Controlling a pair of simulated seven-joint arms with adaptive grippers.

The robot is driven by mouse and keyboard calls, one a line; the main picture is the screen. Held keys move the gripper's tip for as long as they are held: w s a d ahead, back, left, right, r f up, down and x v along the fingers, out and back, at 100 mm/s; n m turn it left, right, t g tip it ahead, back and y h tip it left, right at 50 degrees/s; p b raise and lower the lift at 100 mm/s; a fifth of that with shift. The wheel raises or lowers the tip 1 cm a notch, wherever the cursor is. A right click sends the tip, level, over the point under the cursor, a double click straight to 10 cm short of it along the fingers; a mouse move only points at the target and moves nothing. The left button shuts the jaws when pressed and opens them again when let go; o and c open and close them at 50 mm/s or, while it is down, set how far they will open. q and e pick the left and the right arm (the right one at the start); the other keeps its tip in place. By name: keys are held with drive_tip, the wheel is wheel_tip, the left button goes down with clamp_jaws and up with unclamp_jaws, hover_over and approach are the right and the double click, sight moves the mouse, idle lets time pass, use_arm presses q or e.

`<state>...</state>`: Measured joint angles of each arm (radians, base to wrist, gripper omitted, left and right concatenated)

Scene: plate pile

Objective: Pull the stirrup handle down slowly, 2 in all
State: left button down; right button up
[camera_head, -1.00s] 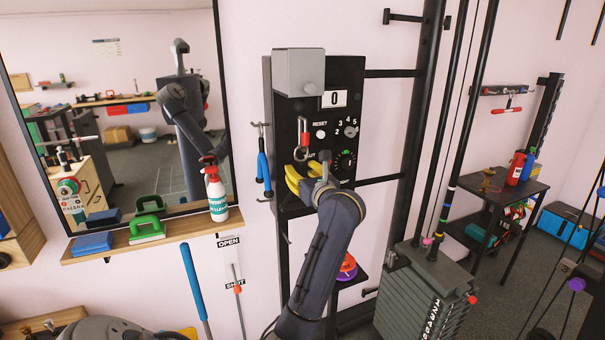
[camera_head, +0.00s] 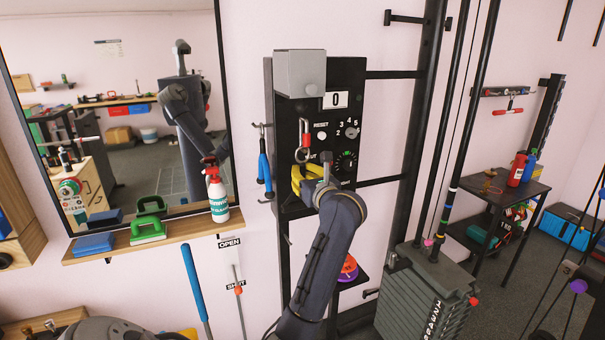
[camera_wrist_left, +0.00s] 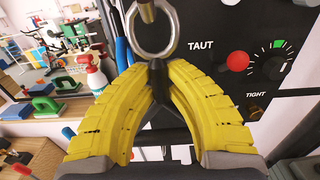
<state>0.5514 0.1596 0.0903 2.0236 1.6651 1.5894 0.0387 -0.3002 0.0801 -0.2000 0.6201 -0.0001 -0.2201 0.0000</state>
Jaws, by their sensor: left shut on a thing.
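My left gripper (camera_head: 304,174), with yellow ribbed finger pads, is in front of the black panel (camera_head: 350,85). In the left wrist view the gripper (camera_wrist_left: 156,68) is shut on a dark piece just under a metal ring (camera_wrist_left: 153,32); I take this piece to be the stirrup handle (camera_wrist_left: 157,74), mostly hidden by the pads. In the head view a red-and-metal clip (camera_head: 304,140) hangs above the fingers. The counter (camera_head: 335,100) on the panel reads 0. My right gripper is not in view.
A dial (camera_head: 345,161) and red button (camera_wrist_left: 238,61) sit right of the fingers. Blue-handled tools (camera_head: 263,168) hang left of the panel. A shelf (camera_head: 180,232) holds a spray bottle (camera_head: 217,196). A weight stack (camera_head: 425,300) stands at lower right.

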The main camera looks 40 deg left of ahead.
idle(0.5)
use_arm(q)
drive_tip(key=shift+f, duration=1.35)
drive_tip(key=shift+f, duration=1.3)
drive_tip(key=shift+f, duration=1.15)
drive_tip(key=shift+f, duration=1.1)
